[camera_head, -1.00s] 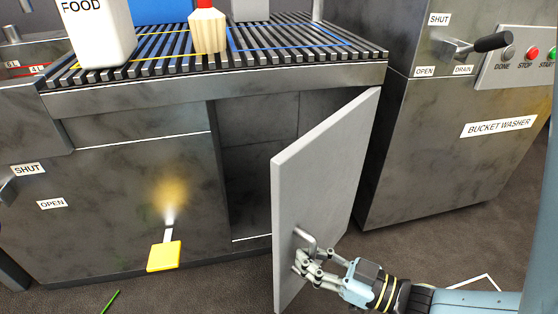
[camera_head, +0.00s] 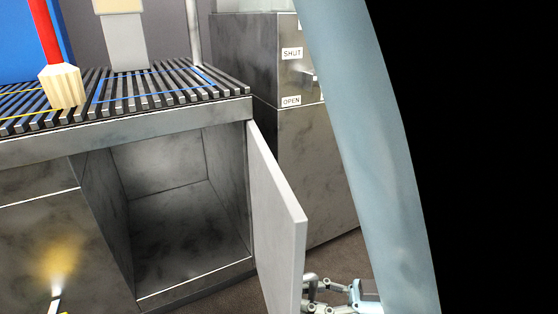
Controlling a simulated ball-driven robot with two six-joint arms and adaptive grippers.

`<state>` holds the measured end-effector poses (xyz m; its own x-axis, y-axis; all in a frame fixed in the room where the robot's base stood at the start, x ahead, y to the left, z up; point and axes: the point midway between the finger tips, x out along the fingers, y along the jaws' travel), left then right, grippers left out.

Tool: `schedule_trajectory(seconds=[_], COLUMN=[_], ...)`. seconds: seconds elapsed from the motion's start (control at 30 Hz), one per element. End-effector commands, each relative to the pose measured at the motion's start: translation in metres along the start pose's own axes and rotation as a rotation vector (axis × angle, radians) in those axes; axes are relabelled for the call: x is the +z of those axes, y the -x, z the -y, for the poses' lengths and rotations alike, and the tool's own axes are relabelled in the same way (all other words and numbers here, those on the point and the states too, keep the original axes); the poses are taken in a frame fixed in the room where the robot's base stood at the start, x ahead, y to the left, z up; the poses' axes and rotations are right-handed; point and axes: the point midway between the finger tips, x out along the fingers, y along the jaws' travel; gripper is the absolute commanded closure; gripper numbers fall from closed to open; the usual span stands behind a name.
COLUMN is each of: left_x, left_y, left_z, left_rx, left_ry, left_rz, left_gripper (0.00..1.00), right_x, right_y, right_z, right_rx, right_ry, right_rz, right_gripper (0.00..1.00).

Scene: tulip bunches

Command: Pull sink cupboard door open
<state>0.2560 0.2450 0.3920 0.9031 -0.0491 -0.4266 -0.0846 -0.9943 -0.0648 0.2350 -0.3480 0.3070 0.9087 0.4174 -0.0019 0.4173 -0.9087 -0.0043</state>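The sink cupboard door (camera_head: 277,225) stands wide open, swung out from its right-hand edge. The cupboard inside (camera_head: 185,220) shows as an empty dark metal space. My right gripper (camera_head: 312,290) is at the outer face of the door near its lower front edge. The door hides the handle and part of the fingers, so I cannot tell whether they are shut on it. My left gripper is not in view.
A slatted rack top (camera_head: 165,92) lies above the cupboard, with a wooden brush (camera_head: 62,86) on it. The bucket washer (camera_head: 310,165) stands right of the door. My arm covers part of the right side.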

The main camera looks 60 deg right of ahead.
Motion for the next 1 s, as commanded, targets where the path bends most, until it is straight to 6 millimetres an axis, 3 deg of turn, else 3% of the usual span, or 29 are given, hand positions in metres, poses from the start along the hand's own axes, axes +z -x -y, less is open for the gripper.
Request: schedule_trajectory(seconds=[0.1, 0.4, 1.0], left_x=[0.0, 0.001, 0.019], left_y=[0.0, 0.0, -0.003], left_z=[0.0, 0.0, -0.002], left_rx=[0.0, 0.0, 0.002], left_ry=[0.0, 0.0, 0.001], left_rz=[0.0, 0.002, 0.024], left_gripper=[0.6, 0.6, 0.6], right_x=[0.0, 0.0, 0.001], right_y=[-0.001, 0.002, 0.04], right_z=[-0.001, -0.002, -0.027], right_rx=[0.001, 0.0, 0.0], right_ry=[0.001, 0.001, 0.002], right_rz=[0.0, 0.001, 0.003], right_gripper=[0.62, 0.62, 0.62])
